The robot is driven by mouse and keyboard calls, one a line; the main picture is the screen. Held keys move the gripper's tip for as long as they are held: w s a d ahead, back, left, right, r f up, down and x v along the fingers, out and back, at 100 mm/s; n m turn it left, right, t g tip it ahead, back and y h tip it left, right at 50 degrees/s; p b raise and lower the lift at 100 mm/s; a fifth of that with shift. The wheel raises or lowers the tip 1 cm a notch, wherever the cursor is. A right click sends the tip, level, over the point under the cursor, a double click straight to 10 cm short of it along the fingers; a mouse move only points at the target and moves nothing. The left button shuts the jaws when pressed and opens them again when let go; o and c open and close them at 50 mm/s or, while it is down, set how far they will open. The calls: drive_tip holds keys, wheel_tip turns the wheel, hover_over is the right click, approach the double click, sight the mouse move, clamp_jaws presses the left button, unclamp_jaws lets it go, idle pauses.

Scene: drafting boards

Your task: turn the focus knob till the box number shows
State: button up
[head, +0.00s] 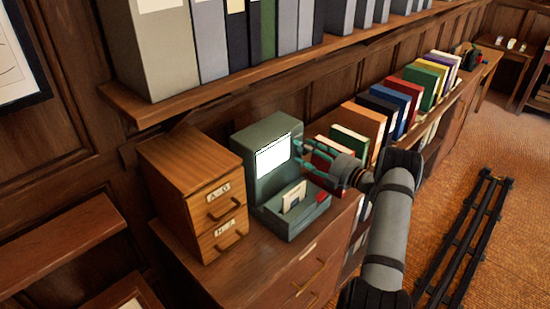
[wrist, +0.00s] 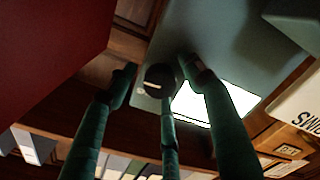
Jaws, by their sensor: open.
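The grey-green reader (head: 262,188) stands on the cabinet top, its lit screen (head: 273,157) facing out; I cannot read a number on it. In the wrist view the bright screen (wrist: 222,103) lies right of a dark round knob (wrist: 158,80) with a pale mark. My gripper (head: 302,150) is at the right side of the reader's screen housing. In the wrist view its fingers are spread apart around the knob; I cannot tell whether they touch it. In the head view the gripper hides the knob.
A wooden drawer box (head: 195,190) stands close on the left. Coloured books (head: 365,122) stand in a row behind my gripper. A shelf of binders (head: 210,45) hangs above.

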drive_tip(key=shift+d, duration=0.1)
drive_tip(key=p+v, duration=0.1)
drive_tip(key=v, duration=0.8)
drive_tip(key=shift+p, duration=0.4)
drive_tip(key=shift+n, duration=0.3)
drive_tip(key=b+x, duration=0.1)
drive_tip(key=x, duration=0.2)
drive_tip(key=b+x, duration=0.1)
drive_tip(key=x, duration=0.2)
drive_tip(key=b+x, duration=0.1)
drive_tip(key=x, duration=0.2)
drive_tip(key=shift+w+f, duration=0.1)
drive_tip(key=shift+f, duration=0.25)
drive_tip(key=shift+n+b, duration=0.6)
drive_tip(key=shift+b, duration=0.1)
drive_tip(key=shift+r+n+b, duration=0.25)
drive_tip(key=shift+n+b, duration=0.55)
drive_tip(key=shift+n, duration=0.1)
drive_tip(key=shift+r, duration=0.1)
